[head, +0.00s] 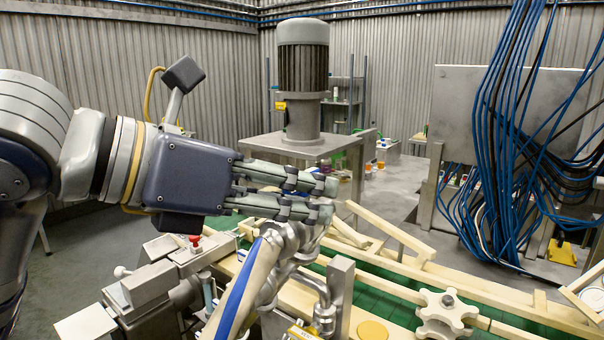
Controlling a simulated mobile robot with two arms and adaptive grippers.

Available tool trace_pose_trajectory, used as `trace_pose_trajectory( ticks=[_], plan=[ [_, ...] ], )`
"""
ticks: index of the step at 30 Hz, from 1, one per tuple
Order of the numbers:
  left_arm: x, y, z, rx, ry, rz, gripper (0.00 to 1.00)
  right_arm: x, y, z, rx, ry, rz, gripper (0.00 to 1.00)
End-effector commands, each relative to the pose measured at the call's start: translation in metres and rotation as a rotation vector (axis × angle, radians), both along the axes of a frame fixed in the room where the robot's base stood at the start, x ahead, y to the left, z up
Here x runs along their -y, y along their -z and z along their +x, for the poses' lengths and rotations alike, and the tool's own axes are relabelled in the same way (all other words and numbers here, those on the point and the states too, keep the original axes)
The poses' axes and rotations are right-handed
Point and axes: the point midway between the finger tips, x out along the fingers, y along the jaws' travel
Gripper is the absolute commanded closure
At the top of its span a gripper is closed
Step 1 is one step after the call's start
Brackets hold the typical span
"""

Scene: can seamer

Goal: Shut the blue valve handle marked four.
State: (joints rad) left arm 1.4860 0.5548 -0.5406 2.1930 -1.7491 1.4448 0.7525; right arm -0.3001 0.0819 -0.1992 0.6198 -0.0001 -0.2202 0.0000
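My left gripper (322,199) reaches in from the left with its two fingers pointing right. A narrow gap shows between the fingertips, and nothing is seen held in it. Just below the fingers is a cluster of shiny metal pipe and valve parts (318,285). A long beige piece with a blue stripe (238,297) slants up to this cluster from the bottom edge. I cannot tell whether it is the valve handle, and no mark four can be read. I cannot tell whether the fingers touch the metal parts. My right gripper is not in view.
A green conveyor (378,303) with beige rails runs below right, with a pale star knob (446,312) in front. A grey motor (303,75) stands behind the gripper. Blue and black cables (510,130) hang at right. A red knob (194,240) sits on machinery at lower left.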

Motion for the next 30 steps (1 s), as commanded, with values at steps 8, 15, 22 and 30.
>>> trace_pose_trajectory(
  ticks=[8,15,22,30],
  plan=[
    [-0.051,-0.027,0.023,0.098,-0.270,0.109,0.70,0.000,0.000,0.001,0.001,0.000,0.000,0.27],
    [-0.040,-0.020,0.042,0.095,-0.281,0.114,0.70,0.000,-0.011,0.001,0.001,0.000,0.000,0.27],
    [-0.015,-0.004,0.075,0.095,-0.277,0.114,0.70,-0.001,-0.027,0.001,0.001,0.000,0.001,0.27],
    [0.003,0.010,0.100,0.098,-0.277,0.113,0.70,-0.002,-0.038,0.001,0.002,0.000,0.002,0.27]
  ],
)
